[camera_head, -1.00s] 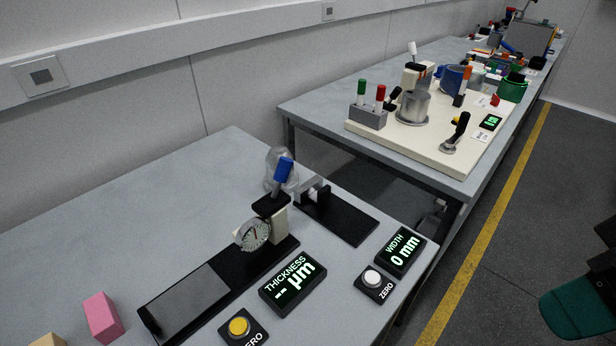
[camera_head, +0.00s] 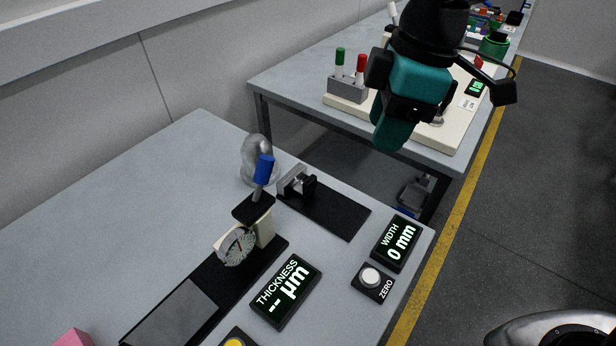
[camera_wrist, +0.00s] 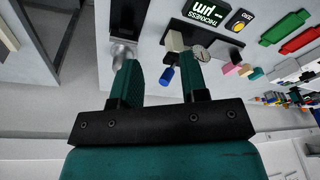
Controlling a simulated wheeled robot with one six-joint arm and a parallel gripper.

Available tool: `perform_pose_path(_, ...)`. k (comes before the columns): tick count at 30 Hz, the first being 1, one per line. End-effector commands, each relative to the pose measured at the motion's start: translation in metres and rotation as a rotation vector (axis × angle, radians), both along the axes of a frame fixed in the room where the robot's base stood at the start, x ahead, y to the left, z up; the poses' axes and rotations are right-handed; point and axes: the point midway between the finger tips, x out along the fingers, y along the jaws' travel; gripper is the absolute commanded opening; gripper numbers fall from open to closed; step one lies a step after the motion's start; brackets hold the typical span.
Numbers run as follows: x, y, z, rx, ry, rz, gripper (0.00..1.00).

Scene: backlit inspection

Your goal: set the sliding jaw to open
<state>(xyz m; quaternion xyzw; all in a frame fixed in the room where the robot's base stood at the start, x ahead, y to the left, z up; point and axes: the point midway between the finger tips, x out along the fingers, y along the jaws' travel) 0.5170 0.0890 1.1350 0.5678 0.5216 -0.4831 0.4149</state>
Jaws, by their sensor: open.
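The sliding jaw (camera_head: 306,187) is a dark block with a silver part, on the black plate (camera_head: 340,213) of the width gauge. It sits at the plate's far left end, close against a silver fixed jaw (camera_head: 289,178). The width display (camera_head: 397,243) reads 0 mm. My gripper (camera_head: 391,142) hangs above and right of the gauge, apart from it. In the wrist view my gripper (camera_wrist: 153,62) has its two teal fingers spread and nothing between them. There the plate (camera_wrist: 128,16) and silver jaw part (camera_wrist: 122,52) show beyond the left finger, partly hidden.
A thickness gauge with a blue-topped lever (camera_head: 264,170) and dial (camera_head: 236,246) stands left of the jaw. A clear bent object (camera_head: 257,160) is behind it. A zero button (camera_head: 371,276) sits in front.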

Motion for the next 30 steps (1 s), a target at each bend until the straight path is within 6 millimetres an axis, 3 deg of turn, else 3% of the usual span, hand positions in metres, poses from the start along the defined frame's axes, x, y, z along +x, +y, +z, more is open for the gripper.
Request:
perform_pose_path(3,0.039,0.029,-0.010,-0.060,-0.046,0.317,0.40)
perform_pose_path(6,0.065,0.050,-0.022,-0.102,-0.076,0.558,0.40)
perform_pose_path(12,0.095,0.082,-0.043,-0.154,-0.101,0.898,0.40)
perform_pose_path(20,0.104,0.093,-0.060,-0.170,-0.106,1.025,0.40)
perform_pose_path(30,0.103,0.091,-0.127,-0.171,-0.102,1.021,0.40)
